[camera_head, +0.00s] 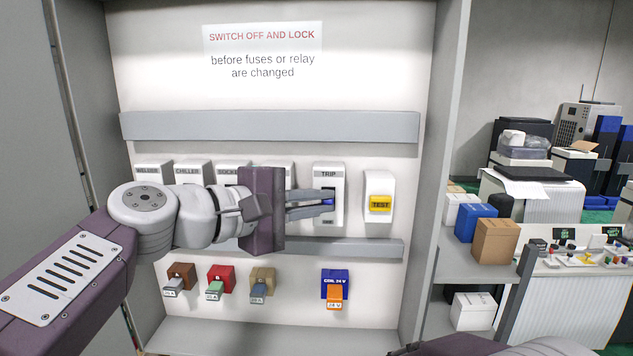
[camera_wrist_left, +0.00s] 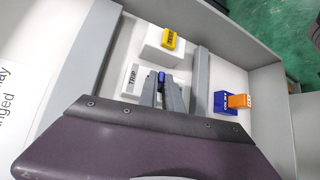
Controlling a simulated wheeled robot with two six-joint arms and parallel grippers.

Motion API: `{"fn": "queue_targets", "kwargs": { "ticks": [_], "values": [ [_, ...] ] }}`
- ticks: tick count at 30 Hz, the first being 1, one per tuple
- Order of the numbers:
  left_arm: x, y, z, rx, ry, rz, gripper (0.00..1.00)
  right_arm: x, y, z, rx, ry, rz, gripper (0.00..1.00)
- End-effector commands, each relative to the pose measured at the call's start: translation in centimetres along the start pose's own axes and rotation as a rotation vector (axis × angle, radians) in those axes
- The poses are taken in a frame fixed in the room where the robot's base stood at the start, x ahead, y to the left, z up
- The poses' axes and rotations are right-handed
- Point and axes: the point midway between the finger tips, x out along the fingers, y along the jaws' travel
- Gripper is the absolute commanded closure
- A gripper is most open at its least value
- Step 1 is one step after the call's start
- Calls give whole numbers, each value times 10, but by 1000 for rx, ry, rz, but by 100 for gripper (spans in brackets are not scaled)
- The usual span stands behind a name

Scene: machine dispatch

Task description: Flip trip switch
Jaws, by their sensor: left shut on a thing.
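The trip switch (camera_head: 329,175) is a white module labelled TRIP in the cabinet's breaker row. Its small blue lever (camera_head: 328,201) shows between the fingertips of my left gripper (camera_head: 326,203). The gripper is shut on the lever, reaching in from the left. In the left wrist view the fingers (camera_wrist_left: 165,90) close at the blue lever (camera_wrist_left: 161,76), beside the TRIP label (camera_wrist_left: 131,77). The fingers hide part of the switch face. My right gripper is not in view; only part of an arm shows at the bottom right.
A yellow TEST button (camera_head: 380,204) sits right of the switch. Modules labelled WELDER and CHILLER (camera_head: 191,167) stand left, partly behind my arm. Below are several coloured fuse holders, including a blue one (camera_head: 335,278) with an orange plug (camera_head: 337,298). Cabinet side walls bound both sides.

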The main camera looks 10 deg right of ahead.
Motion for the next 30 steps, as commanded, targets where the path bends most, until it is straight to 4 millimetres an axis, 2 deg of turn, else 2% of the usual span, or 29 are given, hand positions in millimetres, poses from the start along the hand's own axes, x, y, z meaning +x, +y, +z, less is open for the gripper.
{"fn": "queue_targets", "kwargs": {
  "ticks": [1, 12, 29, 30],
  "values": [
    [0, 4, 1, -19, -4, -21, 100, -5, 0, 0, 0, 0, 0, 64],
    [1, 7, 0, -125, -4, -124, 100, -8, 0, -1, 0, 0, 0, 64],
    [1, 8, 0, -145, -5, -141, 100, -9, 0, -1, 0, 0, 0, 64],
    [1, 8, 0, -145, -5, -141, 82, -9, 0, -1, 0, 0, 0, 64]
  ]
}}
